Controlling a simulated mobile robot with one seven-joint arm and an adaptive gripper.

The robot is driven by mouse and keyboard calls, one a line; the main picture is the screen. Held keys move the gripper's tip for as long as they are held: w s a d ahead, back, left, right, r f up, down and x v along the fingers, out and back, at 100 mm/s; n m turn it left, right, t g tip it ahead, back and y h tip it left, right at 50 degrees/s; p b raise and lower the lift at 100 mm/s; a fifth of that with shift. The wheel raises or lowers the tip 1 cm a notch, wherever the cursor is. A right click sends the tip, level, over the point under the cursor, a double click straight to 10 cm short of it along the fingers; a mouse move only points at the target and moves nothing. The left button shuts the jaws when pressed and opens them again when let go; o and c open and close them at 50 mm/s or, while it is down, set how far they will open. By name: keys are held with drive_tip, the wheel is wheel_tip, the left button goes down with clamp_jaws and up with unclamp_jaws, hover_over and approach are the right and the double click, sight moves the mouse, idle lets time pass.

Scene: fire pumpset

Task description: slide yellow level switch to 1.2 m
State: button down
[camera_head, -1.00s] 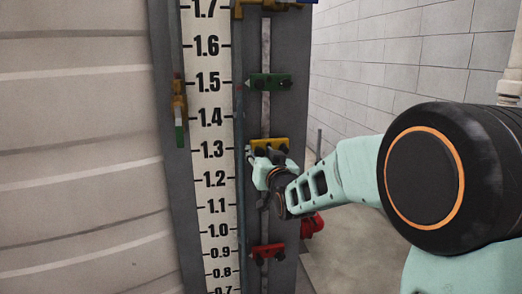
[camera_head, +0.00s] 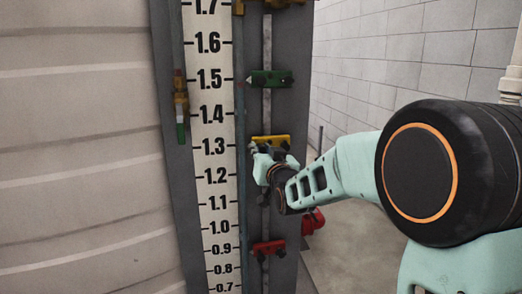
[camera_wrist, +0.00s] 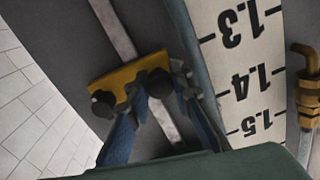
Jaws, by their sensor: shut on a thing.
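The yellow level switch (camera_head: 270,140) is a short bar with dark knobs, mounted on a vertical rail right of the white scale (camera_head: 216,160). In the head view it sits roughly level with the 1.3 mark. My gripper (camera_head: 264,151) reaches it from the lower right and partly covers it. In the wrist view the yellow switch (camera_wrist: 125,76) appears tilted with two black knobs, and my gripper (camera_wrist: 158,90) is shut on the knob nearer the scale. The scale numbers (camera_wrist: 245,75) are upside down there; the 1.2 mark is out of that view.
A green switch (camera_head: 270,78) sits above near 1.5 and a red switch (camera_head: 267,248) below near 0.9. A red part (camera_head: 312,221) juts from the panel's right side. Yellow fittings (camera_head: 181,100) lie left of the scale.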

drive_tip(key=shift+f, duration=0.1)
wheel_tip(320, 180, down, 11)
drive_tip(key=b, duration=1.3)
drive_tip(key=shift+r, duration=0.2)
drive_tip(key=c, duration=1.7)
unclamp_jaws()
drive_tip(key=shift+r, duration=0.1)
drive_tip(key=shift+v, duration=3.8)
